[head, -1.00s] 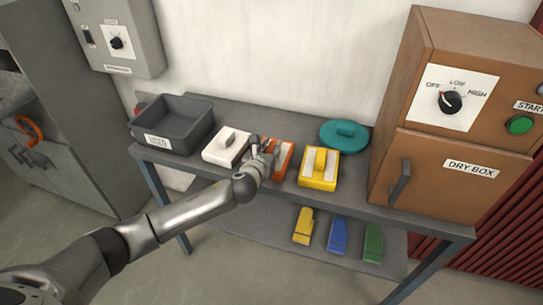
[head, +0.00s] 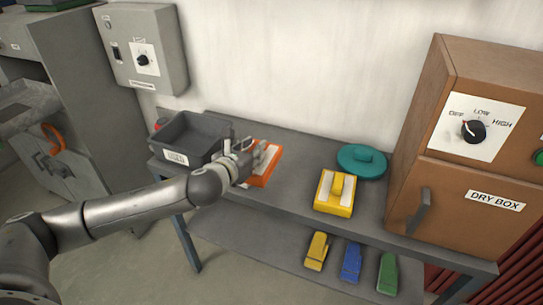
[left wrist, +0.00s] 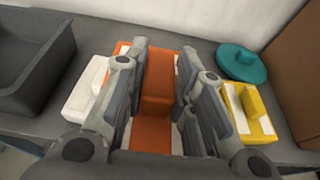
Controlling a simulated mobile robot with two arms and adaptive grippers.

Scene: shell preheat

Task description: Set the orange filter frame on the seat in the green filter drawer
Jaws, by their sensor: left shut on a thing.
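The orange filter frame (head: 265,164) has a white face and an upright orange handle. My left gripper (head: 243,157) is over it in the head view. In the left wrist view the gripper (left wrist: 157,85) is shut on the orange handle (left wrist: 157,72), with a finger on each side. The frame appears raised off the grey table, though its underside is hidden. The green filter drawer cannot be made out; a green thing (head: 55,4) is cut off at the top left edge of the head view. My right gripper is not in view.
A grey USED bin (head: 187,138), a white block (left wrist: 88,92), a yellow block (head: 334,193) and a teal lid (head: 362,161) are on the table (head: 298,160). The brown dry box (head: 447,195) stands right. A grey cabinet (head: 75,95) stands left.

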